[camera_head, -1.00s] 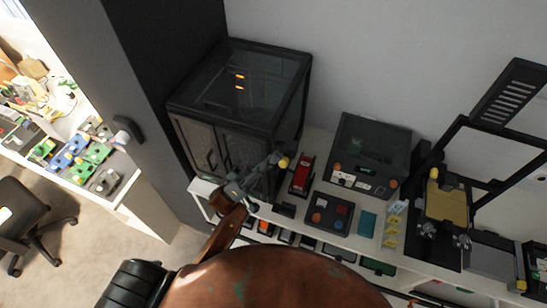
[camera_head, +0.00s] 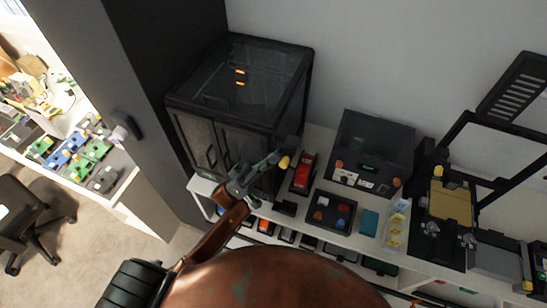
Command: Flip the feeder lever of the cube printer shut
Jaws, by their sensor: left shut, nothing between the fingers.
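The cube printer appears to be the black glass-topped box with two front doors (camera_head: 240,100), standing at the left end of the white bench. A yellow knob (camera_head: 284,163), which looks like the end of its feeder lever, shows at the box's right front side. The rest of the lever is hidden or too small to make out, so I cannot tell its angle. My left gripper (camera_head: 279,156) is shut and empty, in front of the box. Its fingertips are right beside the yellow knob; I cannot tell if they touch. My right gripper is out of view.
A red device (camera_head: 302,173) stands close to the right of the knob. Further right are a hooded black machine (camera_head: 372,150), a dark panel with coloured buttons (camera_head: 330,211) and an open black frame (camera_head: 480,150). A grey pillar (camera_head: 90,90) stands left.

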